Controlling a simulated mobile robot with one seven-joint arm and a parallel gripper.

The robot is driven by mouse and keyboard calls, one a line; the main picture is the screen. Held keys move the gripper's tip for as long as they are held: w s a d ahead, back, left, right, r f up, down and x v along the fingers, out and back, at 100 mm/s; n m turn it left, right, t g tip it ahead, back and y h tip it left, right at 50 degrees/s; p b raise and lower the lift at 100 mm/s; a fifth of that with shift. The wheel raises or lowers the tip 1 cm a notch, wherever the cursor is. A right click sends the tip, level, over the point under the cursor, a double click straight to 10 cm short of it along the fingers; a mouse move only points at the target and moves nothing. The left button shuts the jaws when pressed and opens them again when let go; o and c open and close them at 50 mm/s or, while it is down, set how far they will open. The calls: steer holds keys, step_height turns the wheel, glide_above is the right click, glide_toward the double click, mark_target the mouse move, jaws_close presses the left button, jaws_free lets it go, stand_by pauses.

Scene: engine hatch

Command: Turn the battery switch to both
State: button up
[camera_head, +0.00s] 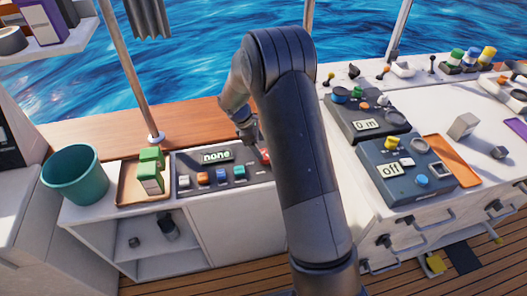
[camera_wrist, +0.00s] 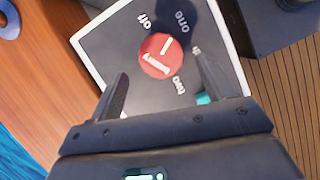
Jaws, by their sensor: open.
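The battery switch looks to be the round red knob (camera_wrist: 160,55) with white marks on a dark panel (camera_wrist: 105,50). Labels "off", "one" and "two" show around it; another label is partly covered by a finger. I cannot tell which label the marks point at. In the head view a bit of red (camera_head: 266,156) shows at the right end of the dark panel (camera_head: 183,180), partly behind my arm.
Coloured buttons (camera_head: 221,175) line the panel's front. A blue-grey box (camera_head: 405,170) reading "off" and another control box (camera_head: 365,118) stand right. A pole (camera_head: 125,70) rises behind the counter.

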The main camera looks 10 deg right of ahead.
mark_target(263, 151)
steer(key=shift+x, duration=2.15)
steer(key=shift+c, duration=0.2)
steer(key=c, duration=0.9)
